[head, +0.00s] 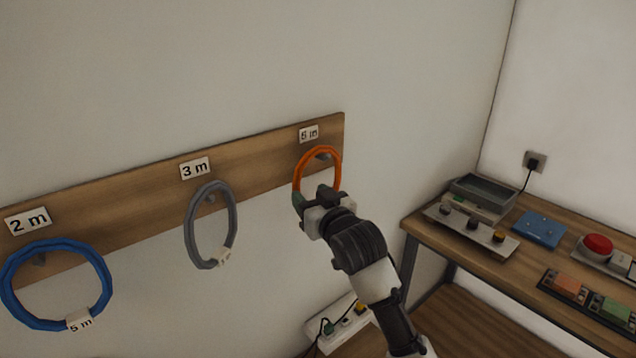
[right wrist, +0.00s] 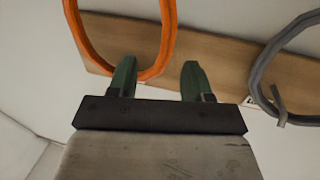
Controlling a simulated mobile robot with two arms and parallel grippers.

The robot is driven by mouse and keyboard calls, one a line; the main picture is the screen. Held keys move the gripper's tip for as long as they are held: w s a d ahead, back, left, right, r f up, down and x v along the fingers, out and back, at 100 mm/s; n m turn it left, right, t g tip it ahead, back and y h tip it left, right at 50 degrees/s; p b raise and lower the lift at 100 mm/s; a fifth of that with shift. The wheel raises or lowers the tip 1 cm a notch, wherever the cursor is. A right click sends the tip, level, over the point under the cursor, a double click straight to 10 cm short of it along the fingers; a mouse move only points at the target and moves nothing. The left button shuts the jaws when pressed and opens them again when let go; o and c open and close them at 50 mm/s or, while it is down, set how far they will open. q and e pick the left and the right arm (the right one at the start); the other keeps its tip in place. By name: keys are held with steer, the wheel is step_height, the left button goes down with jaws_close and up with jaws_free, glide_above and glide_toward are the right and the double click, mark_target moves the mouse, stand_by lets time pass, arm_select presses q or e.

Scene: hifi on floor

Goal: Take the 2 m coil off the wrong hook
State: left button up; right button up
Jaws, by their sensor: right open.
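An orange coil (head: 320,151) hangs on the hook under the "5 m" label (head: 308,134) at the right end of a wooden board. No tag shows on it. My right gripper (head: 312,198) is at its lower part and hides some of it. In the right wrist view the jaws (right wrist: 158,75) are open, and the orange coil's (right wrist: 168,35) lower curve shows beyond the left finger and partly in the gap. I cannot tell whether they touch. A blue coil (head: 107,285) tagged "5 m" hangs under the "2 m" label (head: 28,221). My left gripper is not in view.
A grey coil (head: 190,225) hangs in the middle under the "3 m" label (head: 195,168). A wooden table (head: 520,268) with devices and a red button (head: 598,243) stands at the right. A white power strip (head: 338,325) lies low beside my arm.

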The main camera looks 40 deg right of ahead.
mark_target(297, 187)
steer(key=w+p, duration=0.2)
steer(key=w, duration=0.3)
steer(key=shift+w+f, duration=0.1)
steer(key=shift+w, duration=0.05)
steer(key=shift+w+f, duration=0.15)
steer(key=shift+w, duration=0.25)
steer(key=shift+s, duration=0.1)
jaws_close()
